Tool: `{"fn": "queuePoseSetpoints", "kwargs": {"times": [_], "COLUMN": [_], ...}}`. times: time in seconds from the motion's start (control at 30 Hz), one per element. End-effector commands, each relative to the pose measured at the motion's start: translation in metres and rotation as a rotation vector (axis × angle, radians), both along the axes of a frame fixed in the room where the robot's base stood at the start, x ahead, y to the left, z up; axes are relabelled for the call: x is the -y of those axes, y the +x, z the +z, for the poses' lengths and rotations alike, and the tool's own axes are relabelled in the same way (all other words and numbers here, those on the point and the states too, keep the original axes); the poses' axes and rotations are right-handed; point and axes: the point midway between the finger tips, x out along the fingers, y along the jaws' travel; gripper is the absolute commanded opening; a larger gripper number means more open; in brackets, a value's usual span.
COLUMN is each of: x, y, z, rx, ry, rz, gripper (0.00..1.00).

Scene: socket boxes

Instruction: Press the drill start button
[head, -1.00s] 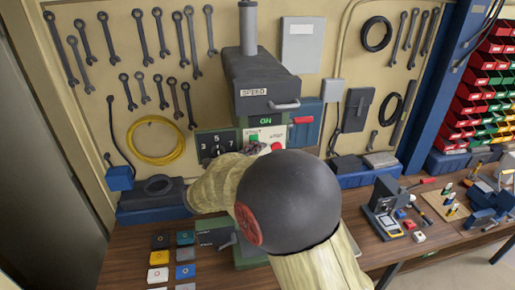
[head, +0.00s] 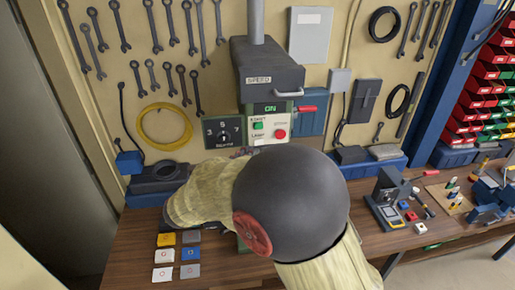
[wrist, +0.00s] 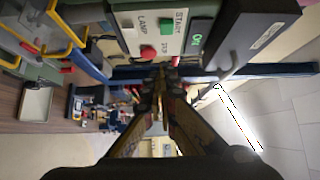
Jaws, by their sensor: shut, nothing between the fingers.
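The drill press (head: 268,68) stands against the back wall. Its white control panel (head: 272,122) carries a green START button (head: 257,125), a red stop button (head: 280,133) and a LAMP switch. The display above (head: 271,108) reads ON in green. In the wrist view the START button (wrist: 166,26) and stop button (wrist: 148,53) show at the top, with the ON display (wrist: 197,38) beside them. My gripper (wrist: 158,78) is shut and empty, its fingertips below the panel in that view and apart from the START button. In the head view my arm hides most of the gripper.
A speed dial (head: 222,133) sits left of the panel. Several coloured tiles (head: 163,256) lie on the wooden bench (head: 135,243). Wrenches and a yellow cable (head: 166,126) hang on the wall. Small devices (head: 388,200) stand on the bench at right.

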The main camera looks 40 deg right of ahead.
Motion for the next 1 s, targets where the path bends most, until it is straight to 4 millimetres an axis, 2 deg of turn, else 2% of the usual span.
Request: {"fn": "queuePoseSetpoints", "kwargs": {"times": [0.1, 0.23, 0.83, 1.0], "x": [-0.013, -0.019, -0.02, -0.021], "y": [-0.002, -0.004, -0.005, -0.004], "z": [-0.001, 0.0, 0.0, -0.002], "rx": [0.0, 0.0, 0.001, 0.11], "ry": [0.0, 0.001, 0.001, 0.033], "rz": [0.002, 0.0, -0.001, 0.004], "gripper": [0.0, 0.0, 0.0, 0.0]}}
